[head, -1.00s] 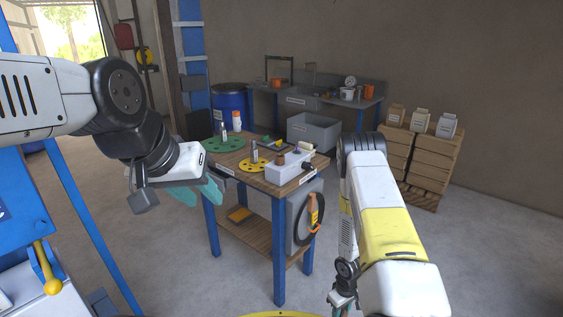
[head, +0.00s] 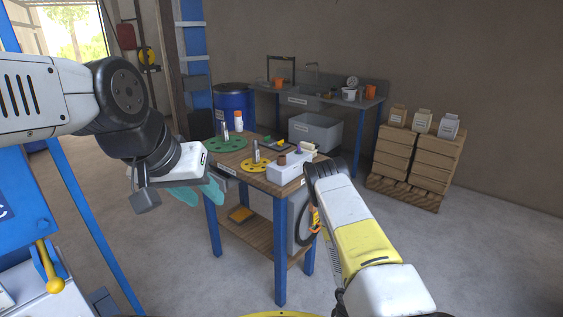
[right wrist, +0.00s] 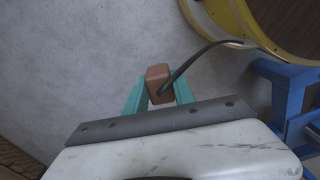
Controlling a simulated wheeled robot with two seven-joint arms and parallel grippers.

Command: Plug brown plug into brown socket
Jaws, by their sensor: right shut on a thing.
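The brown plug (right wrist: 157,78) is between the teal fingers of my right gripper (right wrist: 159,90), which is shut on it. A dark cable (right wrist: 196,58) runs from the plug up and to the right. The floor lies below it in the right wrist view. In the head view a light grey box (head: 288,172) sits on the near right corner of the wooden table; a brown round part (head: 282,160) on its top looks like the brown socket. My right gripper and the plug are out of sight in the head view. My left gripper (head: 197,191) is empty, its teal fingers apart, left of the table.
The table (head: 228,160) also bears a green disc (head: 222,145), a yellow disc (head: 250,166) and a white bottle (head: 238,121). A yellow drum rim (right wrist: 235,22) and a blue frame (right wrist: 285,95) stand to the right in the wrist view. Open floor lies right of the table.

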